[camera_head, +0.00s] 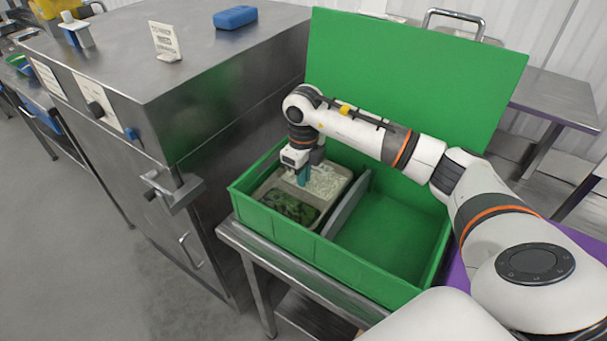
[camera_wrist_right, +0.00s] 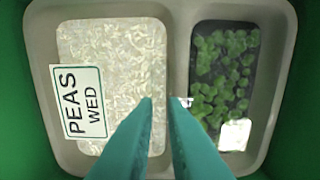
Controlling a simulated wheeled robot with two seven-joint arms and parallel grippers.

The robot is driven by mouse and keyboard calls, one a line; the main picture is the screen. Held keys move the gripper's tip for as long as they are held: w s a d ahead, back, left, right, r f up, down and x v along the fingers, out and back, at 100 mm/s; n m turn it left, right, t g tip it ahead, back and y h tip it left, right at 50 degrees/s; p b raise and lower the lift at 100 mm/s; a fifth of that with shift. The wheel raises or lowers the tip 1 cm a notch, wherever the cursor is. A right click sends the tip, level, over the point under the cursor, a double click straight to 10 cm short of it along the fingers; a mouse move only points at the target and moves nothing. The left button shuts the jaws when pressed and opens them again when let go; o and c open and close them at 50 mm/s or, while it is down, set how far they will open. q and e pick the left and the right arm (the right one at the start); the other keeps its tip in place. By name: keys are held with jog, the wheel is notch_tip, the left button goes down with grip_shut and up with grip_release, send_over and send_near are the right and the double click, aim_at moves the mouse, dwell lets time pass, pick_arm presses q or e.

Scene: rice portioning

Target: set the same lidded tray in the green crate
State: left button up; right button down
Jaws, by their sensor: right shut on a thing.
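The lidded tray (camera_head: 318,216) is inside the left compartment of the green crate (camera_head: 280,231). It is beige with two wells, one of white rice and one of green peas, under a clear lid. In the right wrist view the tray (camera_wrist_right: 178,70) has a "PEAS WED" label on its rice side. My right gripper (camera_head: 303,178) reaches down from above, its teal fingers (camera_wrist_right: 166,100) closed near the middle of the lid, shut on the tray. The gripped part is mostly hidden between the fingers. I cannot tell whether the tray touches the crate floor. My left gripper is out of view.
A grey divider (camera_head: 346,204) splits the crate, and its right compartment (camera_head: 385,235) is empty. The crate's green lid (camera_head: 420,75) stands upright behind. A steel cabinet (camera_head: 200,110) with a blue block (camera_head: 235,17) on top stands close on the left.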

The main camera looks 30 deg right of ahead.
jog(key=shift+f+b, duration=0.6)
jog(key=shift+b, duration=0.1)
dwell(1.3)
jog(key=c, duration=0.9)
grip_release()
jog(key=shift+r+p, duration=2.55)
jog(key=shift+r, duration=1.45)
